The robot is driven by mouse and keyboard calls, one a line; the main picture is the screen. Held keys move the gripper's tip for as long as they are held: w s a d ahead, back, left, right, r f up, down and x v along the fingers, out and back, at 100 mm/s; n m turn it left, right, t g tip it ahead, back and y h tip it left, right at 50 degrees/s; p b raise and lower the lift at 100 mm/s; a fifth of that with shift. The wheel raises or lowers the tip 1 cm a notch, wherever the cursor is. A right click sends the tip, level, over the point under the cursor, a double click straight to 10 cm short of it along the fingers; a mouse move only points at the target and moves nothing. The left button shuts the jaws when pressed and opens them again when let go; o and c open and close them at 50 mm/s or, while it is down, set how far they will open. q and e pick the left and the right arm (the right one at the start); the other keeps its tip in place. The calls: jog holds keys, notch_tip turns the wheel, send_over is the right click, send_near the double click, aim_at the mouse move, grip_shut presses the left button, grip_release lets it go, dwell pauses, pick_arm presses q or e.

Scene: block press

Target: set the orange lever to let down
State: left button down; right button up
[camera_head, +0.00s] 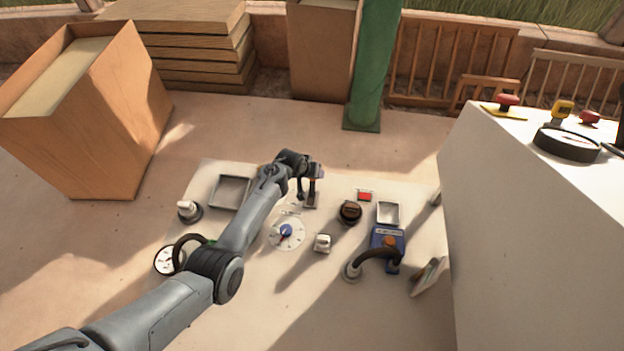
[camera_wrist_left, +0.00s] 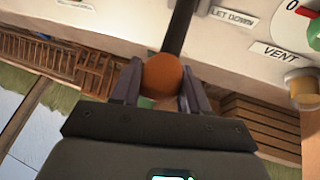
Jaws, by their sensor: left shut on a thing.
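The orange lever's round knob (camera_wrist_left: 161,75) sits between the two fingers of my left gripper (camera_wrist_left: 160,88) in the left wrist view, and the gripper is shut on it. Its dark shaft (camera_wrist_left: 181,25) runs up to the pale panel. The LET DOWN label (camera_wrist_left: 233,16) is on the panel just right of the shaft. In the head view my left gripper (camera_head: 307,192) reaches down over the middle of the pale panel (camera_head: 330,280); the knob is mostly hidden there. My right gripper is not in view.
Near the gripper are a blue-pointer dial (camera_head: 286,231), a red button (camera_head: 364,196), a dark round knob (camera_head: 350,211) and a blue box (camera_head: 388,237) with a curved black handle. A white block (camera_head: 530,230) stands at right, a green post (camera_head: 374,60) behind.

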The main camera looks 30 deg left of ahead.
pick_arm(q)
jog(key=shift+w+a+f, duration=0.1)
jog(key=shift+w+f, duration=0.05)
jog(key=shift+w, duration=0.2)
jog(key=shift+a+f, duration=0.1)
jog(key=shift+f, duration=0.05)
jog(key=c, duration=1)
grip_release()
jog(key=o, duration=0.4)
jog(key=shift+w, duration=0.2)
jog(key=shift+s, duration=0.1)
jog(key=shift+r, duration=0.25)
